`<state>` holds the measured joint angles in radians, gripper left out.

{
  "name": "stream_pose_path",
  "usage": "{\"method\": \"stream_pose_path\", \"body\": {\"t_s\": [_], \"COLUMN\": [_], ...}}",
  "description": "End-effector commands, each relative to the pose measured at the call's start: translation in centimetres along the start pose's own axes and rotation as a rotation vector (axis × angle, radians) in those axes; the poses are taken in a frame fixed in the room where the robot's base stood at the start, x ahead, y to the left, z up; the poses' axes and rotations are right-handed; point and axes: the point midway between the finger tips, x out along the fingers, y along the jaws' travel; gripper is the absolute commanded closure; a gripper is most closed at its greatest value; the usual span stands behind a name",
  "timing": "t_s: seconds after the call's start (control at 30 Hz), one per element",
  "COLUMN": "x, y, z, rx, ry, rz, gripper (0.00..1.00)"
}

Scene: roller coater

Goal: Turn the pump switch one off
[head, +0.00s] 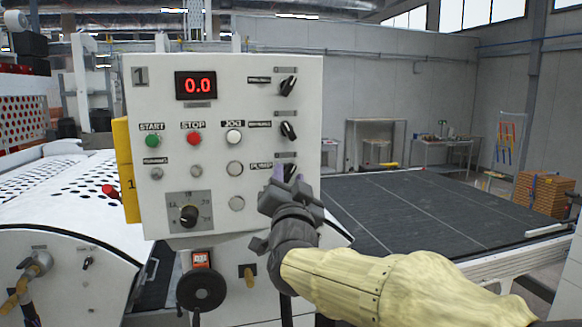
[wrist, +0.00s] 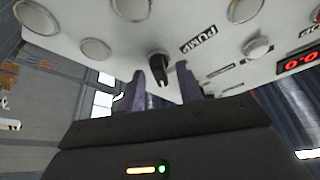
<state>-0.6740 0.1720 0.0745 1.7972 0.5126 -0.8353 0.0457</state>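The white control panel (head: 225,120) marked "1" faces me. Three black rotary switches run down its right side: a top one (head: 288,87), a middle one (head: 288,130) and a bottom one (head: 290,171). The bottom one is partly hidden behind my gripper (head: 278,186). In the wrist view, a black switch knob (wrist: 157,66) with the label "PUMP" (wrist: 198,40) beside it lies between the purple fingertips of my gripper (wrist: 160,76). The fingers are open, with gaps on both sides of the knob. I cannot tell how close they are in depth.
The panel has a red display (head: 196,85) reading 0.0, a green button (head: 152,140), a red button (head: 194,138) and a black dial (head: 188,215). A black handwheel (head: 201,290) sits below. A wide dark conveyor bed (head: 420,215) extends right behind the panel.

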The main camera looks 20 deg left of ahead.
Motion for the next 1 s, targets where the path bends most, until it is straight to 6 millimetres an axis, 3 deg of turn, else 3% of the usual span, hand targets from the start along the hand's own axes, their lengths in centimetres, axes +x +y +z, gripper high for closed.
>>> {"method": "stream_pose_path", "body": {"t_s": [0.33, 0.53, 1.0], "x": [0.56, 0.55, 0.46], "y": [0.04, 0.03, 0.25], "z": [0.05, 0.03, 0.18], "rx": [-0.001, 0.0, -0.05], "ry": [0.0, 0.0, 0.003], "rz": [0.0, 0.0, -0.02], "gripper": [0.65, 1.0, 1.0]}}
